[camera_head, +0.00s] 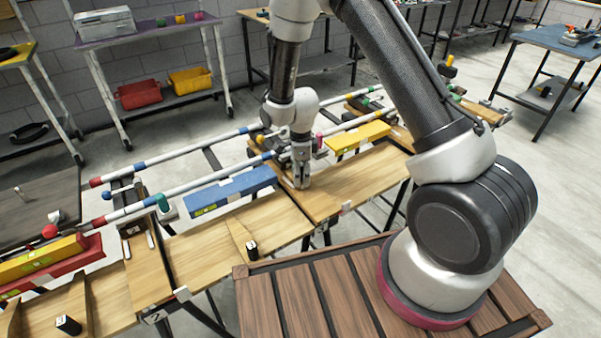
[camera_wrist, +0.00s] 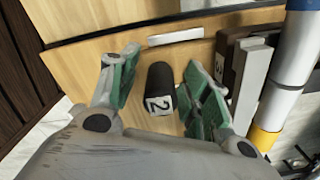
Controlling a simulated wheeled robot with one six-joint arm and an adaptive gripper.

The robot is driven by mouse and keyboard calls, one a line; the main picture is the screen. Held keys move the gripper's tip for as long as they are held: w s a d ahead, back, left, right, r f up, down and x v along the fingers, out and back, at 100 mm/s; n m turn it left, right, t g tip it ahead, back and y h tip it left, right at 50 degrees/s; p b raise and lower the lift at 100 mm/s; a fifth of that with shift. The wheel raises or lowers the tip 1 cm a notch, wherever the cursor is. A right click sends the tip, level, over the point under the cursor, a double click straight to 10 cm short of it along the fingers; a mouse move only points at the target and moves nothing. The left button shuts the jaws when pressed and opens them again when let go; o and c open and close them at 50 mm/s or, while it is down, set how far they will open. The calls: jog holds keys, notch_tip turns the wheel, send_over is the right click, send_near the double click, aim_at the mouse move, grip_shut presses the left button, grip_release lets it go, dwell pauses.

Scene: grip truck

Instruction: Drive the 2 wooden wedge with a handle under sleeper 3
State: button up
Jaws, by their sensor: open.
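My gripper (camera_head: 301,181) is open and lowered over the wooden bench beside the rail track. In the wrist view my gripper (camera_wrist: 161,68) has its green-padded fingers on either side of a black handle (camera_wrist: 159,78) with a white label reading 2. There are gaps between the handle and both fingers. The wooden wedge below the handle is hard to tell from the board. A dark sleeper end (camera_wrist: 234,48) lies just right of the fingers.
Two other black-handled wedges lie on the bench, one at its middle (camera_head: 252,246) and one at front left (camera_head: 68,325). A blue bar (camera_head: 230,190) and a yellow bar (camera_head: 358,139) lie along the track. The rail (camera_wrist: 285,75) runs close to my right finger.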

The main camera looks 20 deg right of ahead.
notch_tip(320, 180, up, 12)
dwell(0.5)
